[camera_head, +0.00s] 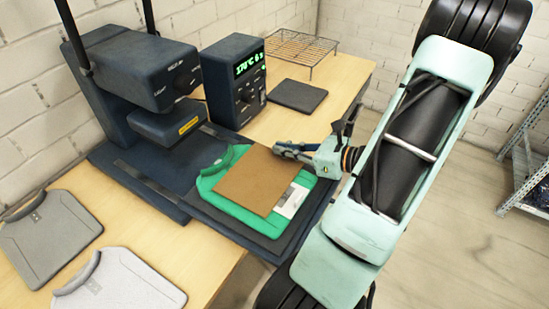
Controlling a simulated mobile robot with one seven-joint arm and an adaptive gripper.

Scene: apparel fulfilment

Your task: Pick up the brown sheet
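The brown sheet (258,181) lies flat over a green garment-like piece (215,188), covering much of it. A small white printed patch (291,201) shows on the green piece beside the sheet's right edge. My gripper (280,150) is at the sheet's far right corner, with its fingers pointing left. The fingertips are close to the sheet's far edge. I cannot tell whether they touch it or how far apart they are.
A dark heat press (140,80) stands to the left, with a control box (233,80) reading green digits. A dark pad (297,95) and a wire rack (300,50) lie behind. Two grey pieces (48,237) (118,284) lie front left. A metal shelf (525,165) stands right.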

